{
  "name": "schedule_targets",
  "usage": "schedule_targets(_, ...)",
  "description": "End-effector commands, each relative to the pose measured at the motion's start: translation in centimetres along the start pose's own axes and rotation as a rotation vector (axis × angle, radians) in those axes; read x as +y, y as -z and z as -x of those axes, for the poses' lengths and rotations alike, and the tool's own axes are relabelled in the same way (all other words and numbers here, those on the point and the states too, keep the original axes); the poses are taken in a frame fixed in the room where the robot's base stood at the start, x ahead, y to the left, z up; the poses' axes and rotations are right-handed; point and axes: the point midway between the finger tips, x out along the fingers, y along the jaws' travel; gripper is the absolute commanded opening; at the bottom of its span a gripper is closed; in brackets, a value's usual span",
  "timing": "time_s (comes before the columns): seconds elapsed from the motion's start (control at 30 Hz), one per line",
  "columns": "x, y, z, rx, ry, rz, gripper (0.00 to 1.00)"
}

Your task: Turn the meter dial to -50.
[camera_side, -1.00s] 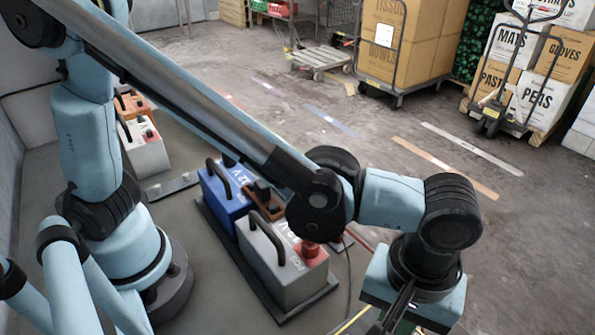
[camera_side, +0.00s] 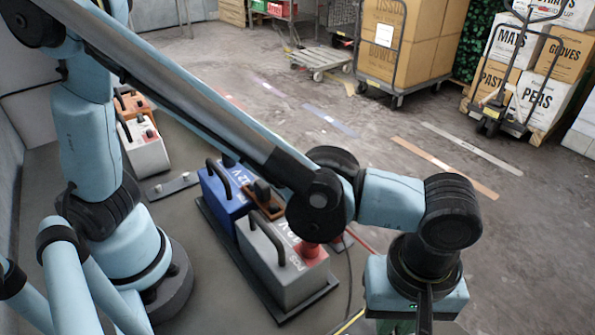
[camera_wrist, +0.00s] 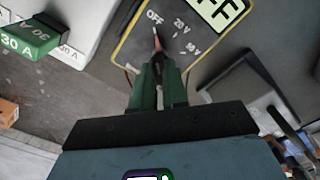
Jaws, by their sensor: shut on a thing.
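The meter (camera_wrist: 131,42) shows in the wrist view as a dark panel with a yellow border. Its scale reads OFF, 20 V and what looks like 50 V, running to the right. The dial (camera_wrist: 157,43) has a reddish pointer aimed up at OFF. My gripper (camera_wrist: 158,74) has its green fingers shut on the dial's knob, which they partly cover. Part of a large display at the top right reads "FF". In the side view my wrist is at the lower right, and the meter is not in view there.
A green 30 A block (camera_wrist: 32,38) stands left of the meter in the wrist view. In the side view, a blue battery (camera_side: 222,200) and a grey battery (camera_side: 281,262) stand left of my wrist. Boxes and carts are far back.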

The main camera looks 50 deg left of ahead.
Motion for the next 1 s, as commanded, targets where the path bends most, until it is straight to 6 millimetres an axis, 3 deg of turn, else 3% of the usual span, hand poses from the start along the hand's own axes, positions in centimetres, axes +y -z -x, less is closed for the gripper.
schedule_targets(0.2,0.0,0.0,0.0,0.0,0.0,-0.001,0.0)
schedule_targets(0.23,0.0,0.0,0.0,0.0,0.0,-0.001,0.16)
schedule_targets(0.4,0.0,0.0,0.0,0.0,0.0,-0.002,0.39)
schedule_targets(0.77,0.0,0.0,0.4,0.0,0.0,-0.002,0.39)
schedule_targets(1.0,0.0,0.0,3.4,0.0,0.0,-0.002,0.39)
